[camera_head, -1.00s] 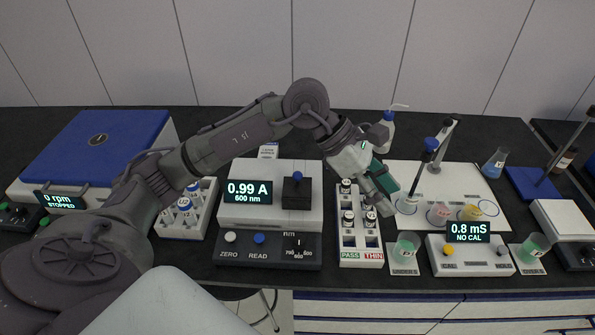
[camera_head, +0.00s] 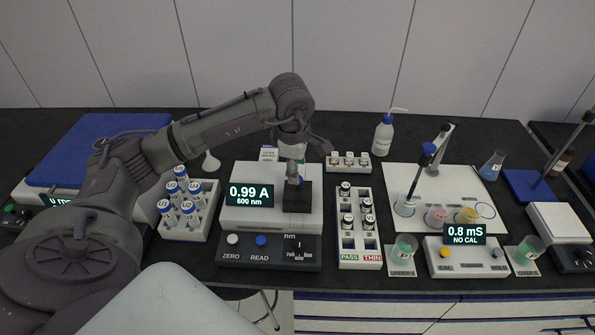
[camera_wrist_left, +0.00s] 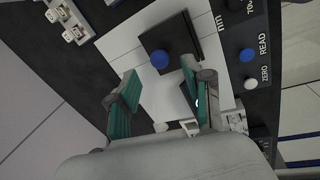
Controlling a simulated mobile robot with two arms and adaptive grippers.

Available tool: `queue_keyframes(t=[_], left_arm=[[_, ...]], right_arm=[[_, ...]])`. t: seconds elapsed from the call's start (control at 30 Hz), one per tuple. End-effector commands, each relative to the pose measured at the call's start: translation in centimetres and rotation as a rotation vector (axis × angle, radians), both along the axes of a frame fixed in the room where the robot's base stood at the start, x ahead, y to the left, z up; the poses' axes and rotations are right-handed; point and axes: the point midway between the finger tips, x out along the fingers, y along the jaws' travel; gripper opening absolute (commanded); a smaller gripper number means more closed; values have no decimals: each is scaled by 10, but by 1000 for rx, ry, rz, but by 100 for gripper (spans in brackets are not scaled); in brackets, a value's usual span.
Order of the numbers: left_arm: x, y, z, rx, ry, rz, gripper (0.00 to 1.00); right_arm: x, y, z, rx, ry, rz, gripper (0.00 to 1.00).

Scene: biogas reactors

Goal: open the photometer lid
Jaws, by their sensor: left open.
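The photometer (camera_head: 235,213) is a white box with a display reading 0.99 A, 600 nm. Its black square lid (camera_head: 297,202) lies flat on the right of its top. The lid's blue knob is mostly hidden behind my gripper in the head view; it shows clearly in the left wrist view (camera_wrist_left: 160,60). My left gripper (camera_head: 294,182) points down over the lid. In the left wrist view its teal-padded fingers (camera_wrist_left: 160,72) are open, with the knob in the gap near the fingertips. I cannot tell whether they touch it.
A rack of blue-capped vials (camera_head: 187,222) stands left of the photometer. A PASS/THIN rack (camera_head: 348,255) stands close on its right. A small vial rack (camera_head: 348,168) and a wash bottle (camera_head: 383,135) are behind. A conductivity meter (camera_head: 468,262) and beakers are farther right.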

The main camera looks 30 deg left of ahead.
Motion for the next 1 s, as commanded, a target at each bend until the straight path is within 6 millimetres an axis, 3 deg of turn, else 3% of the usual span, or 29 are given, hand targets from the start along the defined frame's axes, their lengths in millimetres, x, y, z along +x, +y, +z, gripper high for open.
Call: queue_keyframes(t=[0.1,0.3,0.63,0.93,1.0], left_arm=[[3,1,-18,-1,3,0,50],[7,2,-37,-1,0,-1,50],[7,2,-40,-1,-2,-1,50],[7,2,-40,-1,-2,-1,0],[7,2,-40,-1,-2,-1,0]], right_arm=[[0,1,8,1,0,0,40],[0,1,11,1,0,0,40],[0,1,11,1,0,0,40],[0,0,11,0,0,0,40],[0,-1,11,-1,1,0,40]])
